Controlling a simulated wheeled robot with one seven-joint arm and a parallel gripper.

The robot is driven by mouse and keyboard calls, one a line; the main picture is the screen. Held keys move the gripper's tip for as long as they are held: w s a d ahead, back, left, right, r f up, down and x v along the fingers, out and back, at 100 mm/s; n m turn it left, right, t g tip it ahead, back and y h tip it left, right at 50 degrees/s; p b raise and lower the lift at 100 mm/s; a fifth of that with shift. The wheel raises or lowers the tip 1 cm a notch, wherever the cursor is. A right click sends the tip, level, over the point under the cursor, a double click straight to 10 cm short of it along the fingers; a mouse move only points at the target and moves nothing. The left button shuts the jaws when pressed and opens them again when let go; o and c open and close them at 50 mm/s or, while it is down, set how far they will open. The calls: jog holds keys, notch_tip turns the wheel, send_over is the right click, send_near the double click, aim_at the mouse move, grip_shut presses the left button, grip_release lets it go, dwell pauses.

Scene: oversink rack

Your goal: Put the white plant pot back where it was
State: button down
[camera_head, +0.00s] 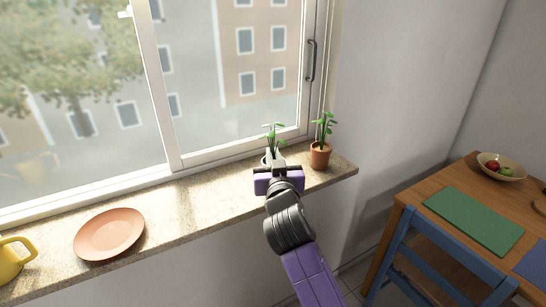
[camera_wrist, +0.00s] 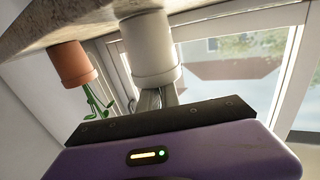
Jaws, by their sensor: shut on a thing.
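The white plant pot (camera_wrist: 150,48) is between the fingers of my gripper (camera_wrist: 156,98), which is shut on it. The wrist view is upside down, and the pot's base meets or nearly meets the stone windowsill there; I cannot tell if it touches. In the head view my gripper (camera_head: 272,158) is over the sill's right part, near the window. The pot is mostly hidden there; its green plant (camera_head: 273,138) shows above the fingers. The pot looks about upright. The windowsill (camera_head: 185,205) runs below the window.
A terracotta pot with a plant (camera_head: 320,156) stands close to the right of my gripper; it also shows in the wrist view (camera_wrist: 70,64). The middle sill is clear. A table (camera_head: 440,190) and blue chair (camera_head: 440,255) are at right.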

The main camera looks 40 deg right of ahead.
jog(key=shift+f, duration=0.15)
jog(key=c, duration=1.6)
grip_release()
jog(key=shift+r, duration=0.2)
jog(key=b+v, duration=0.2)
jog(key=v, duration=1)
jog(key=shift+a, duration=0.1)
